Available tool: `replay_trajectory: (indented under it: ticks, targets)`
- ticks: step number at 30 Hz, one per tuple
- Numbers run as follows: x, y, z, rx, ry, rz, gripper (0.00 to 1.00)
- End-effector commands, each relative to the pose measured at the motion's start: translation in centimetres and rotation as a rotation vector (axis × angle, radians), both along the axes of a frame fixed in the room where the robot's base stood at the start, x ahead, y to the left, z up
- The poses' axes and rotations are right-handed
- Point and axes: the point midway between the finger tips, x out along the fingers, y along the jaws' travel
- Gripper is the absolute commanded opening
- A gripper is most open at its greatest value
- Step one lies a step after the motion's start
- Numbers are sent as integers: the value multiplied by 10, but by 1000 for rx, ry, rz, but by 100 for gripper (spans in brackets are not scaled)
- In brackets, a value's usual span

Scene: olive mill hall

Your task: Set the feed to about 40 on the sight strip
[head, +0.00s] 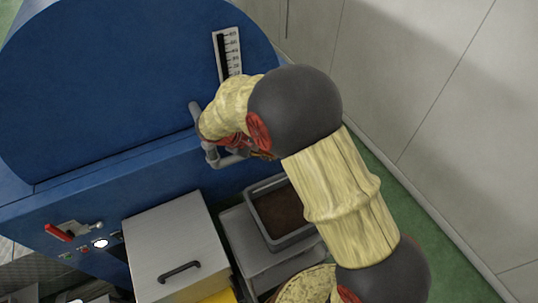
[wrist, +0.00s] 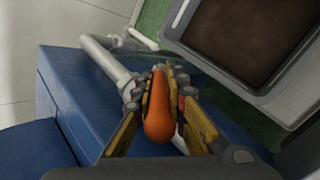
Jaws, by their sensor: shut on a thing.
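The sight strip (head: 229,50) is a white scale with a dark column on the blue machine's round end in the head view. The dark column's top is near the strip's upper end; its numbers are too small to read surely, and my arm is close to the strip's lower end. My gripper (wrist: 160,84) is shut on an orange handle (wrist: 159,122) in the wrist view, with a finger on each side of it. The handle sits by a grey pipe (wrist: 107,63). In the head view, my wrist hides most of the gripper and the handle beside the grey pipe (head: 212,154).
The blue machine (head: 110,75) fills the left. A grey bin of dark material (head: 284,210) stands below my arm. A metal box with a handle (head: 175,245) and a red lever (head: 60,233) are lower left. A pale wall (head: 425,80) bounds the right.

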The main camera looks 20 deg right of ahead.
Motion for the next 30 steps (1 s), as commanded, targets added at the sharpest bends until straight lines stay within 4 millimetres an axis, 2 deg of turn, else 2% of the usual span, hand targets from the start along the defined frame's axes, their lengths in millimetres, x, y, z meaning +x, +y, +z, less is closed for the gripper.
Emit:
replay_trajectory:
  ticks: [15,16,25,30]
  targets:
    - [0,1,0,-20,-4,0,0]
    - [0,1,0,-20,-4,0,15]
    - [0,1,-1,-20,-3,-1,32]
    - [0,1,-1,-20,-3,-1,32]
